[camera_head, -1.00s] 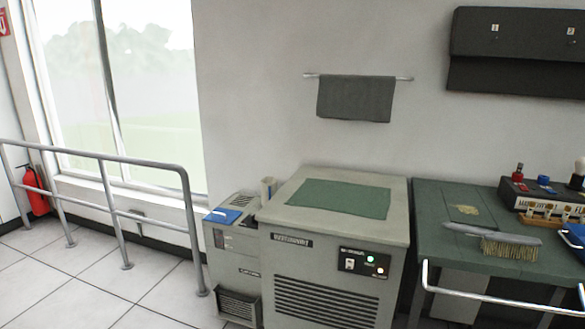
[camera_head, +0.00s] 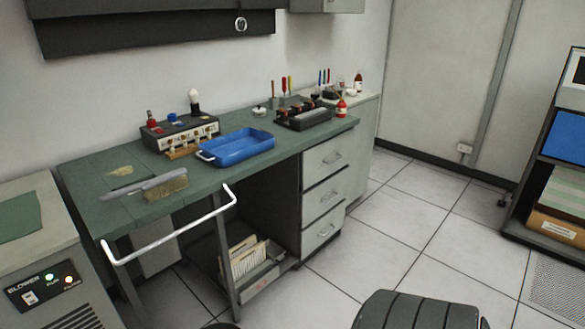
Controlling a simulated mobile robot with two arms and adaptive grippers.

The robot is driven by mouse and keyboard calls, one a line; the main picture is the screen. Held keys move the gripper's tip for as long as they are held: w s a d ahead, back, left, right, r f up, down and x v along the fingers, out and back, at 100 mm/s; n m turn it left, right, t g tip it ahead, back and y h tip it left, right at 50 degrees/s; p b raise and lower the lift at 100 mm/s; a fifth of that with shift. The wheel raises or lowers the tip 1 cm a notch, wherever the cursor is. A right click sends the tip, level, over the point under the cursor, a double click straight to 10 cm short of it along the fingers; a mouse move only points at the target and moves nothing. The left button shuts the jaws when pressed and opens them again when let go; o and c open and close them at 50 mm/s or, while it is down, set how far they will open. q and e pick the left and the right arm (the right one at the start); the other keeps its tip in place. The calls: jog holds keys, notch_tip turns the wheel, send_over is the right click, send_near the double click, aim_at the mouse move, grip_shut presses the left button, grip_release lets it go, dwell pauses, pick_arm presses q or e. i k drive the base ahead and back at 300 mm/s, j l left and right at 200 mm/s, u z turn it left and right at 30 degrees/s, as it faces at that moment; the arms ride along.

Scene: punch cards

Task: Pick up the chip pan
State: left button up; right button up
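A shallow blue pan (camera_head: 236,148) with a pale handle at its left end rests on the green workbench (camera_head: 98,208), near the middle of its length. It looks like the chip pan, though no label shows. Its inside looks empty. Neither of my grippers is in view.
A brush (camera_head: 165,188) lies left of the pan, and a control box (camera_head: 180,132) stands behind it. A black device (camera_head: 304,117) stands to the right. A white rail (camera_head: 170,238) runs along the bench's front. A dark ribbed object (camera_head: 418,312) is low in front; tiled floor lies right.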

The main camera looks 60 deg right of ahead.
aim_at(275, 250)
jog(key=z, duration=1.7)
jog(key=i+l, duration=0.75)
jog(key=i+u, duration=0.05)
jog(key=i, duration=0.05)
